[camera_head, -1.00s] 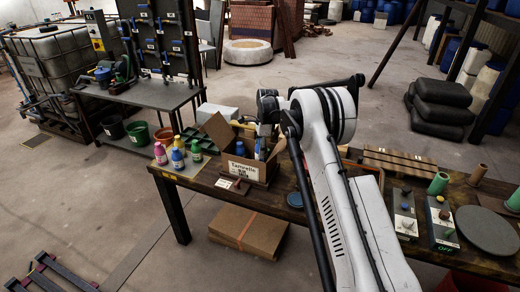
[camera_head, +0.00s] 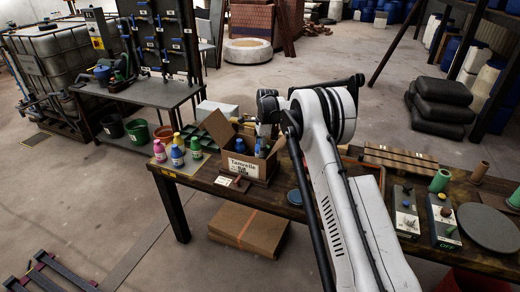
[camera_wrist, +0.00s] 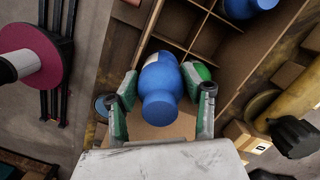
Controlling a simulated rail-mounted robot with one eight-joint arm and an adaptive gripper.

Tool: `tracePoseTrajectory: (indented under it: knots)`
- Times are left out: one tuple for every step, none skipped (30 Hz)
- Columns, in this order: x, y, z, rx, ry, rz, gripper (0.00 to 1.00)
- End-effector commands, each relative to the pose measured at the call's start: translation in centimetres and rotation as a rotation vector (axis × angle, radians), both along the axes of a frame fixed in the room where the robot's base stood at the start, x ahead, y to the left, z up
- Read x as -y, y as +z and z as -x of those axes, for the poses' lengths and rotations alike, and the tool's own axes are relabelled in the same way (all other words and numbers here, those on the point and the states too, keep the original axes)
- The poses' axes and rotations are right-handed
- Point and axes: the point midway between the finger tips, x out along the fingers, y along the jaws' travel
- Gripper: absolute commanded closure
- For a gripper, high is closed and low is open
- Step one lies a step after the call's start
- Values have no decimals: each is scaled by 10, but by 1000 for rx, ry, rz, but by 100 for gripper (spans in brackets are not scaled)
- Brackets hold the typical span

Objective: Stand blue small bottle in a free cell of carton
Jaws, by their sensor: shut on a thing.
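The blue small bottle (camera_wrist: 161,88) is held between the green-padded fingers of my gripper (camera_wrist: 160,103) in the wrist view. It is over the carton (camera_wrist: 217,76), whose brown dividers form cells. Whether its base is inside a cell is hidden. Another blue bottle (camera_wrist: 245,6) sits in a cell at the top right. A bright green thing (camera_wrist: 202,71) shows beside the right finger, partly hidden. In the head view the carton (camera_head: 246,167) stands open on the table with a white label on its front.
Pink (camera_head: 160,152), blue (camera_head: 177,156) and green (camera_head: 196,149) bottles stand on the table left of the carton. The carton's raised flap (camera_head: 218,128) is at its left. Switch boxes (camera_head: 405,212) and a grey disc (camera_head: 487,228) are at the right.

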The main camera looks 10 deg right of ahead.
Motion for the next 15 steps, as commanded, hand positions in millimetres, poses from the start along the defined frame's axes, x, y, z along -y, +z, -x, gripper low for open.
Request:
tracePoseTrajectory:
  knots:
    - [0, 0, 0, 0, 0, 0, 92]
    - [0, 0, 0, 0, 0, 0, 92]
    - [0, 0, 0, 0, 0, 0, 92]
    - [0, 1, 0, 0, 0, 0, 92]
    - [0, 1, 0, 0, 0, 0, 92]
    - [0, 1, 0, 0, 0, 0, 92]
    - [0, 1, 0, 0, 0, 0, 92]
    - [0, 1, 0, 0, 0, 0, 92]
    - [0, 1, 0, 0, 0, 0, 92]
    - [0, 1, 0, 0, 0, 0, 92]
    - [0, 1, 0, 0, 0, 0, 92]
    - [0, 1, 0, 0, 0, 0, 54]
    - [0, 1, 0, 0, 0, 0, 50]
    - [0, 1, 0, 0, 0, 0, 46]
    - [0, 1, 0, 0, 0, 0, 41]
